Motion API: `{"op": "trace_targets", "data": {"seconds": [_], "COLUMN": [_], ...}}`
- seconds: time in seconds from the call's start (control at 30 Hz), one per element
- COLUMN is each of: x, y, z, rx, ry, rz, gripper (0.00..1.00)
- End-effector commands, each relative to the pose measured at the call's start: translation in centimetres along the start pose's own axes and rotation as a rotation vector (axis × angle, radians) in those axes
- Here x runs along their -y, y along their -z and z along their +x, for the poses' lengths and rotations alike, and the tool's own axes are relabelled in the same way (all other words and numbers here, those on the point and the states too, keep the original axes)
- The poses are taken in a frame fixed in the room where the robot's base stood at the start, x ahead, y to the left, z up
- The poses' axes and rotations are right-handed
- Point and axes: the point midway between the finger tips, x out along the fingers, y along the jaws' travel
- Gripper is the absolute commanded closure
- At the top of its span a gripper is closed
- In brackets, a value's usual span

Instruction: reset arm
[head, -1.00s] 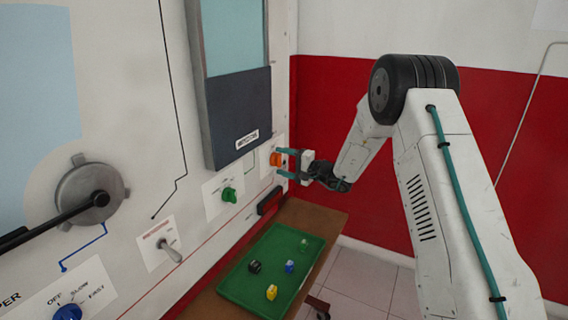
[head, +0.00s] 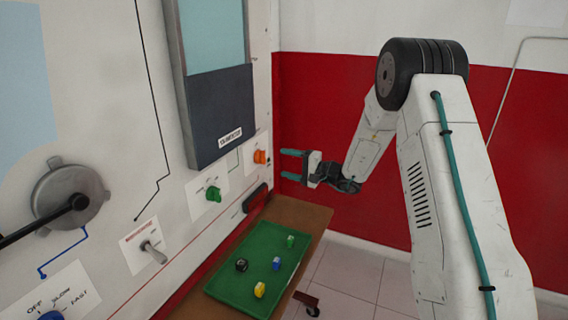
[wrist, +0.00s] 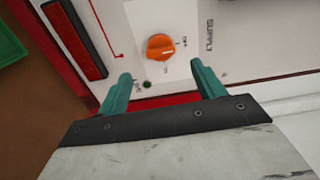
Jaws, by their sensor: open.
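My gripper (head: 291,165) is open and empty, with two teal fingers pointing left towards the panel, above the right end of the bench. In the wrist view my gripper (wrist: 160,88) shows its fingers spread apart. The orange knob (head: 261,157) is on the panel, left of my fingertips and apart from them. In the wrist view the orange knob (wrist: 160,47) lies beyond the gap between the fingers, next to a "SUPPLY" label.
A green knob (head: 213,194), a toggle switch (head: 152,252) and a large grey rotary handle (head: 72,197) are on the panel. A green tray (head: 224,282) with several small coloured pieces lies on the brown bench (head: 306,214). A red wall (head: 330,115) stands behind my arm.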

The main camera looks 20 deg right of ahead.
Motion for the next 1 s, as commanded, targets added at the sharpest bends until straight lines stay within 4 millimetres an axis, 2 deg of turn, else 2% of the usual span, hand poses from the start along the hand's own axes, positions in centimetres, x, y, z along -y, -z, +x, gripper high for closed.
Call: {"op": "trace_targets", "data": {"seconds": [0.27, 0.33, 0.4, 0.5, 0.67, 0.77, 0.9, 1.0], "x": [-0.2, -1.3, -2.8, -2.9, -0.8, 0.8, 3.1, 4.4], "y": [-0.2, -1.6, -4.0, -8.0, -15.1, -19.2, -24.6, -27.7], "z": [0.0, -0.2, -0.8, -2.1, -4.9, -7.4, -11.7, -15.1], "rx": [0.008, 0.061, 0.132, 0.249, 0.435, 0.532, 0.640, 0.685], "ry": [-0.008, -0.054, -0.120, -0.228, -0.429, -0.568, -0.778, -0.925], "rz": [0.060, 0.124, 0.193, 0.256, 0.289, 0.274, 0.209, 0.140], "gripper": [0.32, 0.32, 0.32, 0.32, 0.32, 0.32, 0.32, 0.32]}}
